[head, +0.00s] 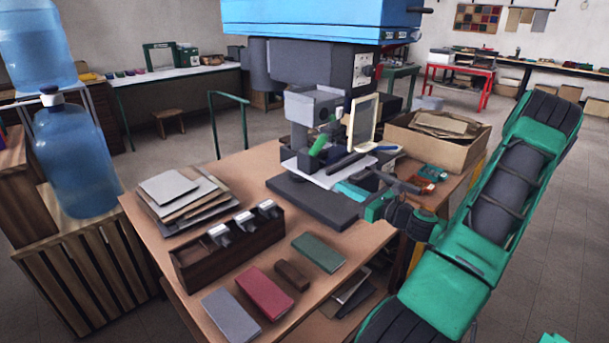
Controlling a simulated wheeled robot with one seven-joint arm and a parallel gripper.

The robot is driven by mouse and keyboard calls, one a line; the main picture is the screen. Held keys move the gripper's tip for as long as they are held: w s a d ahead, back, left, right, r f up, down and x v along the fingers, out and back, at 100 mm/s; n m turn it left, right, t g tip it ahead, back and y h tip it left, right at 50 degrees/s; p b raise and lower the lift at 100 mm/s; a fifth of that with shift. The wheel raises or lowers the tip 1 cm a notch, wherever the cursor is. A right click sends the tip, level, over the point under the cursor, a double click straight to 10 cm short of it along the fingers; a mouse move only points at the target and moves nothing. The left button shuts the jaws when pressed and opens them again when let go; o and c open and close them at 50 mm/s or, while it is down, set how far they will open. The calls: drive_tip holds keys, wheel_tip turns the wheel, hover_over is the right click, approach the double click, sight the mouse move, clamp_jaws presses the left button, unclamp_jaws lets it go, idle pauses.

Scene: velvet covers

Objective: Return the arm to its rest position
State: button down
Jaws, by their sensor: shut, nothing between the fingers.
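My green and black arm rises along the right side of the head view. Its wrist reaches left over the right part of the wooden table (150,213). My gripper (345,189) is at the end of the wrist, beside the front of the machine. It looks shut and empty, though its fingertips are small against the machine base. A grey cover (232,314), a red cover (264,293) and a green cover (318,252) lie flat along the table's front, apart from my gripper. A small brown block (291,275) lies between the red and green ones.
A dark wooden rack (232,246) with grey-white pieces and a stack of boards (178,200) stand left. The machine (310,66) with a blue top rises behind my gripper. A cardboard box (432,150) stands behind the wrist. Blue water bottles (75,160) stand far left.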

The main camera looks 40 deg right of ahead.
drive_tip(key=shift+a, duration=0.1)
drive_tip(key=s+a+f+n+g+y, duration=0.25)
drive_tip(key=a+n+g, duration=0.35)
drive_tip(key=a+n, duration=0.3)
drive_tip(key=s+a+f+n+g+y, duration=0.1)
drive_tip(key=s+a+f+n+g, duration=0.25)
drive_tip(key=a+n+g, duration=0.35)
drive_tip(key=s+r+n+g+h, duration=0.1)
drive_tip(key=s+r+n+h, duration=0.1)
drive_tip(key=s+r+n, duration=0.2)
drive_tip(key=s+a+r+n+g+h, duration=0.1)
drive_tip(key=s+r+n, duration=0.3)
drive_tip(key=s, duration=0.6)
drive_tip(key=s+r+n+g+h, duration=0.2)
drive_tip(key=s+r+n+h, duration=0.1)
drive_tip(key=s, duration=0.4)
drive_tip(key=shift+s+a+r+n+g, duration=0.2)
drive_tip(key=shift+r+n+g, duration=0.25)
drive_tip(key=shift+r, duration=0.3)
